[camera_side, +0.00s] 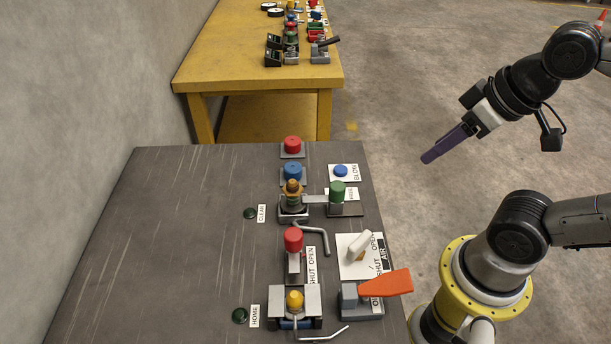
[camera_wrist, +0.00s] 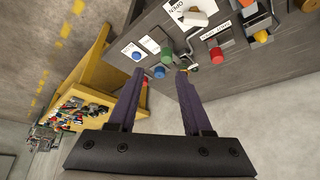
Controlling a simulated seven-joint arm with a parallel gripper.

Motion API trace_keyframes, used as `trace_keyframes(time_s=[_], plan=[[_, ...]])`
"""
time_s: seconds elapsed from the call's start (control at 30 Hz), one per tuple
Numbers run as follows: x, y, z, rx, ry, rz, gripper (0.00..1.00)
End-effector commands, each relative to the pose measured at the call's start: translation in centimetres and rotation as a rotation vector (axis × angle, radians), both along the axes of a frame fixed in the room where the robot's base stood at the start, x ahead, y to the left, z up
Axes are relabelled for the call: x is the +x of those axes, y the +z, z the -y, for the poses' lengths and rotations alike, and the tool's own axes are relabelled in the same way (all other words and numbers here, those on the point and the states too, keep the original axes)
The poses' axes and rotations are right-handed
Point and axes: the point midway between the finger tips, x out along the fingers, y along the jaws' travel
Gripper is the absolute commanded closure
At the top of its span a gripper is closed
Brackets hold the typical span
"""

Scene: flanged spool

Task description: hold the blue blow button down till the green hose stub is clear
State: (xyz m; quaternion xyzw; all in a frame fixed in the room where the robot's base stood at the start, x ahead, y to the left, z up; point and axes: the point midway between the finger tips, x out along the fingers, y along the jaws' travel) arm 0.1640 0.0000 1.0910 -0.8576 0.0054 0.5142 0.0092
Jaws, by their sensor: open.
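The blue blow button (camera_side: 341,170) sits on a white plate marked BLOW near the bench's right edge; it also shows in the wrist view (camera_wrist: 137,56). The green hose stub (camera_side: 337,192) stands upright just below it on a grey bracket, and in the wrist view (camera_wrist: 167,49) beside the button. A grey bar runs from the stub to the brass flanged spool (camera_side: 292,197). My gripper (camera_side: 428,158) is raised right of the bench, apart from the button. Its purple fingers are spread and empty in the wrist view (camera_wrist: 158,75). Whether the stub is blocked inside cannot be seen.
A blue cap (camera_side: 292,171) and red cap (camera_side: 292,144) stand left of the button. The CLEAR lamp (camera_side: 250,213) and HOME lamp (camera_side: 240,315) look dark. The white AIR lever (camera_side: 359,245) and orange handle (camera_side: 385,284) stand nearer the front. The bench's left side is bare.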

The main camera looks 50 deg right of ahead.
Motion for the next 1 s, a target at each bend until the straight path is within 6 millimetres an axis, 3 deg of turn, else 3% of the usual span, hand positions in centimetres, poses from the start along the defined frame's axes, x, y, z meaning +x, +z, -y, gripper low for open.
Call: trace_keyframes(time_s=[0.03, 0.13, 0.27, 0.47, 0.67, 0.8, 1.0], plan=[[0.0, 0.0, 0.0, 0.013, -0.024, -0.002, 0.61], [1.2, 2.1, 0.0, 0.055, -0.100, 0.029, 0.79], [4.7, 4.3, 0.3, 0.109, -0.219, 0.003, 1.00], [11.2, 5.0, 1.5, 0.166, -0.396, -0.080, 1.00], [17.3, 3.0, 3.3, 0.195, -0.542, -0.179, 1.00], [21.1, 0.2, 4.9, 0.204, -0.628, -0.251, 1.00], [24.6, -4.9, 7.1, 0.199, -0.705, -0.358, 1.00]])
